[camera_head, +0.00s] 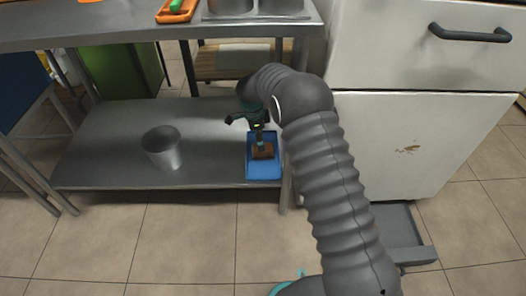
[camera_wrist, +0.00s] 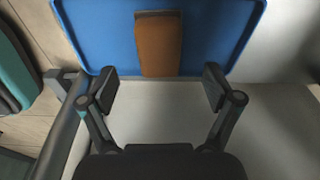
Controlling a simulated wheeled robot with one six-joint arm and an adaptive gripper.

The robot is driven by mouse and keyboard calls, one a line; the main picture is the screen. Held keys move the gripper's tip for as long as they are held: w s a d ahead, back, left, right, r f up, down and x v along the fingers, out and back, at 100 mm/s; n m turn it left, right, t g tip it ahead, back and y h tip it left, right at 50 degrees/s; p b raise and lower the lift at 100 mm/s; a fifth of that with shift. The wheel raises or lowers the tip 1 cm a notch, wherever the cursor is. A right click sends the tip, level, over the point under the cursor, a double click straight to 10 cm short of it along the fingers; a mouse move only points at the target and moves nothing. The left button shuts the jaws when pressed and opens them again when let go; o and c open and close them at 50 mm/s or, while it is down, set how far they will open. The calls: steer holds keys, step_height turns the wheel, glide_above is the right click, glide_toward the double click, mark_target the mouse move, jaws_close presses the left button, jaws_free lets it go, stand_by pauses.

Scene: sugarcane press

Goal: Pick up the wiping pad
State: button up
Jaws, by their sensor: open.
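The wiping pad (camera_head: 262,152) is a small brown block lying in a blue tray (camera_head: 264,172) on the low metal shelf. In the wrist view the pad (camera_wrist: 158,44) shows as an orange-brown strip on the blue tray (camera_wrist: 100,34). My gripper (camera_wrist: 158,88) is open and empty, with its two fingers spread to either side of the pad's line and the pad beyond the fingertips. In the head view my gripper (camera_head: 262,143) is over the tray, close to the pad; its fingertips are hard to make out there.
A grey metal cup (camera_head: 162,148) stands on the shelf (camera_head: 105,165) left of the tray. A shelf leg (camera_head: 285,190) is close to the tray's right side. A white cabinet (camera_head: 420,140) stands to the right. The tabletop (camera_head: 110,25) is above the shelf.

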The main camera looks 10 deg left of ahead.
steer(key=shift+w+d+f+b, duration=0.15)
steer(key=shift+d+f, duration=0.1)
steer(key=shift+f, duration=1.25)
steer(key=shift+s+d+f+b, duration=0.1)
steer(key=shift+d+f+b, duration=0.1)
steer(key=shift+f, duration=1.25)
steer(key=c, duration=1.2)
